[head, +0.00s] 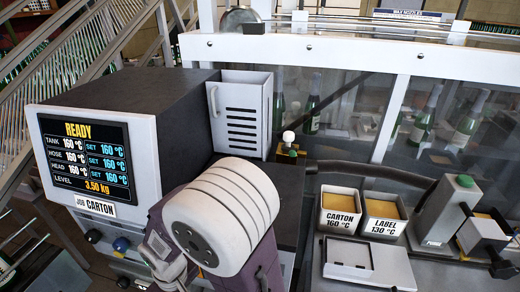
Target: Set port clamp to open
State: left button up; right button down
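No part carries a readable port clamp label, so I cannot tell for sure which one it is. A small lever with a white ball knob (289,137) stands upright behind the dark unit, near a green piece at its foot. At the right, a grey device with a green button (465,181) stands beside a grey block with black handles (483,234). One of my arms, with a large white rounded joint and purple links, fills the lower middle. No gripper fingertips show, and the joint hides what is behind it.
Bins marked CARTON 160 °C (339,222) and LABEL 130 °C (383,228) sit at the right. Bottles (425,117) stand behind the clear guard. A dark hose runs across behind the bins.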

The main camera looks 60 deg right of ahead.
aim_at(292, 151)
jog(key=l+z, duration=0.1)
jog(key=z, duration=2.2)
